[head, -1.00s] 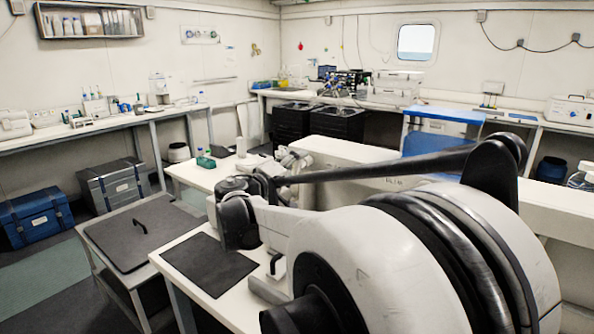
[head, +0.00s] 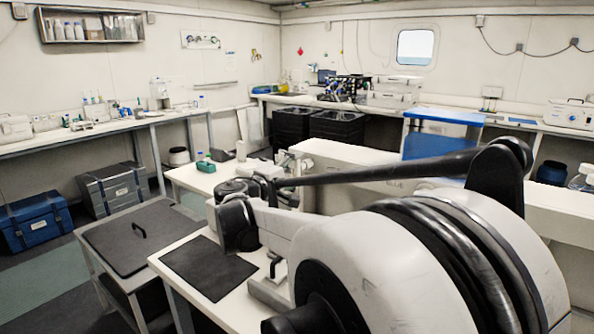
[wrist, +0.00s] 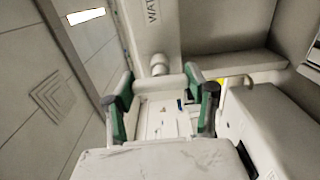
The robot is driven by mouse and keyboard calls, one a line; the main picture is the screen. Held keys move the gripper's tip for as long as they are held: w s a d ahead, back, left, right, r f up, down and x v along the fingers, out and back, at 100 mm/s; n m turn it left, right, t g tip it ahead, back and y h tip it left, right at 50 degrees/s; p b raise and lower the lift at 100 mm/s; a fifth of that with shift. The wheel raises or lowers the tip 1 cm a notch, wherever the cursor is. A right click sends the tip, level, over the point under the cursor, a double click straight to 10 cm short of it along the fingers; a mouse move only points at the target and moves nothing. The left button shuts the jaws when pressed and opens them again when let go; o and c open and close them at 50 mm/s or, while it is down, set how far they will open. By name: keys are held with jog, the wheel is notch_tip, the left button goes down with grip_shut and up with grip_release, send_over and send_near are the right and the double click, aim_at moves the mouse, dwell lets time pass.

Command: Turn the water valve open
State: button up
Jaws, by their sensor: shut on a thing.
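A white housing with dark letters reading "WAT" (wrist: 152,12) is at the top of the wrist view. A short pale round stem, taken as part of the water valve (wrist: 158,65), sticks out below the letters. My gripper (wrist: 160,75) has green-padded fingers on either side of a pale part at the stem's near end. It is shut on this part, though the contact itself is hard to make out. In the head view my arm reaches over the white bench, and its own links largely hide the gripper and the valve.
A grey cart with a dark lid (head: 140,236) stands to the left. A long white ledge (head: 345,158) runs close behind my arm. Blue (head: 35,220) and grey cases stand on the floor.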

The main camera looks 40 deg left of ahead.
jog(key=o, duration=1.2)
jog(key=shift+s, duration=0.15)
jog(key=s, duration=1.1)
jog(key=shift+s+d, duration=0.2)
jog(key=shift+s, duration=0.15)
